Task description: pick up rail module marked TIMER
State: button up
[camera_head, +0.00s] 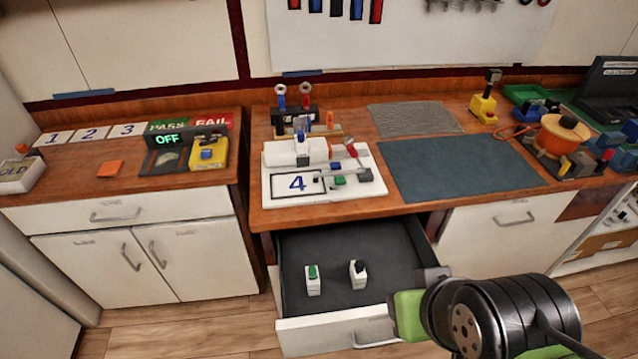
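Two small white modules stand upright and apart in the open drawer. The left module (313,285) has a green top and the right module (358,275) has a black top. I cannot read a TIMER mark on either one. My arm reaches in at the lower right, and my gripper (412,305) is seen only in part at its end, with a grey block and a green part. It is right of both modules, at the drawer's right side, and does not appear to touch them. Its fingers are not clear, and I see nothing held.
The open drawer (338,245) juts out below the worktop. Above it, a white board (375,190) marked 4 holds several parts. A dark mat (455,165) lies clear on the right. The left counter has numbered tiles, PASS and FAIL areas and an OFF display (168,139).

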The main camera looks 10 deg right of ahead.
aim_at(300, 142)
jog(key=k+j, duration=0.1)
jog(key=j, duration=0.2)
jog(key=k+j, duration=0.1)
jog(key=j, duration=0.2)
jog(key=i+j, duration=0.15)
jog(key=j, duration=0.25)
jog(key=i+j+u, duration=0.15)
jog(key=j, duration=0.2)
jog(key=i+j, duration=0.2)
jog(key=j, duration=0.15)
jog(key=i+j+u, duration=0.15)
jog(key=i, duration=0.65)
